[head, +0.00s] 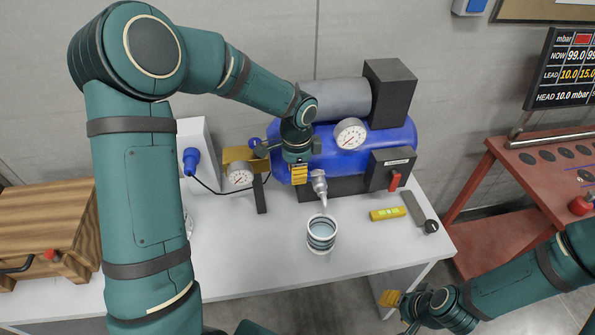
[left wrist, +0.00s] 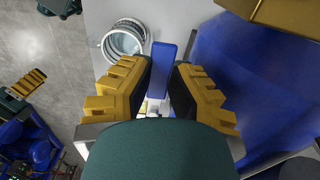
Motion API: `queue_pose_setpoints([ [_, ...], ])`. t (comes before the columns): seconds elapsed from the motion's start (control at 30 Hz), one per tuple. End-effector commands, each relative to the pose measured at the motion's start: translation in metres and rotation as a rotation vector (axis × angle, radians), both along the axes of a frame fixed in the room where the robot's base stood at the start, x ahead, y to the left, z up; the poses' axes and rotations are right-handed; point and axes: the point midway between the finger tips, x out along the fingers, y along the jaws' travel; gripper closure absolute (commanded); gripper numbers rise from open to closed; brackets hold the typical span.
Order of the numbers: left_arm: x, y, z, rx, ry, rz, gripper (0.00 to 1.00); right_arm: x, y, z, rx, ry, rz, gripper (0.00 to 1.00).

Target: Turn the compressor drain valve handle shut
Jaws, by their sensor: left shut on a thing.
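The blue compressor tank (head: 283,195) sits on the white bench, with a silver drain valve (head: 319,184) and a down-turned spout at its front. My left gripper (head: 299,175) is at the valve, just left of the spout in the head view. In the left wrist view the blue valve handle (left wrist: 161,72) stands between the yellow finger pads of my left gripper (left wrist: 163,92), which is shut on it. The gripper hides the handle in the head view. My right gripper (head: 390,298) is low at the right, away from the compressor; its finger gap is unclear.
A clear ringed jar (head: 321,235) stands below the spout. A gauge on a brass block (head: 240,174) is left of the valve. A yellow level (head: 388,213), a grey tool (head: 414,212) and a red-switch box (head: 391,170) are to the right. The front bench is mostly clear.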

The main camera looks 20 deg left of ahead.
Motion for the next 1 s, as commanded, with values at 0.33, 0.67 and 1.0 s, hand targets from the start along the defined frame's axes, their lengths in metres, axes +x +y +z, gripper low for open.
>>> queue_pose_setpoints([
  [0.33, -0.0020, -0.0002, -0.0048, -0.001, 0.011, -0.021, 1.00, -0.0001, -0.0001, 0.0006, 0.000, 0.000, 0.000, 0.53],
  [0.67, -0.0012, -0.0001, -0.0034, -0.001, 0.008, -0.020, 0.47, 0.0000, -0.0001, 0.0006, 0.000, 0.000, 0.000, 0.53],
  [1.0, 0.0007, 0.0004, 0.0045, 0.000, 0.000, -0.018, 0.47, -0.0001, -0.0002, 0.0009, 0.000, 0.000, -0.001, 0.53],
])
